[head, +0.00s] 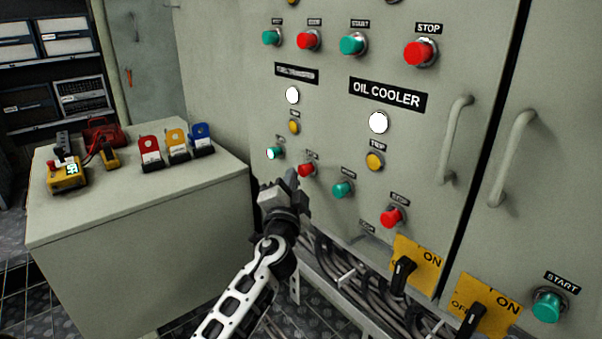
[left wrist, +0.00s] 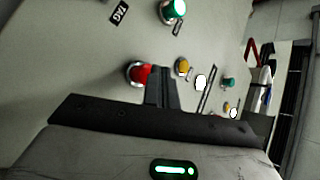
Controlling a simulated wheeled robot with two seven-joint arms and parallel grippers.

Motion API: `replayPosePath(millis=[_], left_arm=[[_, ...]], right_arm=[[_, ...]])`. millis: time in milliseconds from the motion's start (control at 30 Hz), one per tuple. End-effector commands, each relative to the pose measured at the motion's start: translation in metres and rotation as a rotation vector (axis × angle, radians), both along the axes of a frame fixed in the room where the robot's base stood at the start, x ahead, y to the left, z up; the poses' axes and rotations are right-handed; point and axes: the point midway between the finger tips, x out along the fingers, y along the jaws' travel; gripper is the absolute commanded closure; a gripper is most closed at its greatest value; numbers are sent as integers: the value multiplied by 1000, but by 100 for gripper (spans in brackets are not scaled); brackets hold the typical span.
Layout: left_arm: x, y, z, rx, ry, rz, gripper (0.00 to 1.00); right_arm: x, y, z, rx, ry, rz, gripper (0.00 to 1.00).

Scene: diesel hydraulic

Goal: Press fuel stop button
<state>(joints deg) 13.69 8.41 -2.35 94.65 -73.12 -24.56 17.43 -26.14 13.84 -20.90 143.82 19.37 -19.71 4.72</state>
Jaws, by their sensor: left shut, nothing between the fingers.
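The red fuel stop button (head: 306,170) is on the grey cabinet front, low in the column under the blurred label that seems to read FUEL TRANSFER (head: 297,73). My left gripper (head: 291,180) is shut and empty, with its fingertips just left of and slightly below that button in the head view. In the left wrist view, the shut fingers (left wrist: 162,78) stand close beside a red button (left wrist: 140,74) and partly overlap its edge. I cannot tell whether they touch it. My right gripper is in neither view.
A lit green button (head: 273,153) and a yellow button (head: 294,127) are near the gripper. The OIL COOLER column has its own red stop button (head: 391,217). Handles (head: 455,140) stick out at right. A grey bench (head: 140,225) with padlocks stands at left.

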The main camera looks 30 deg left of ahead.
Motion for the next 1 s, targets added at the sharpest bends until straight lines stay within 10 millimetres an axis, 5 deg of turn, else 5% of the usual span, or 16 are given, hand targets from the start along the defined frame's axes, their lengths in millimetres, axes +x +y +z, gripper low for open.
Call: replayPosePath(millis=[1000], left_arm=[[9,-4,-1,0,0,0,100]], right_arm=[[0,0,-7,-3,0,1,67]])
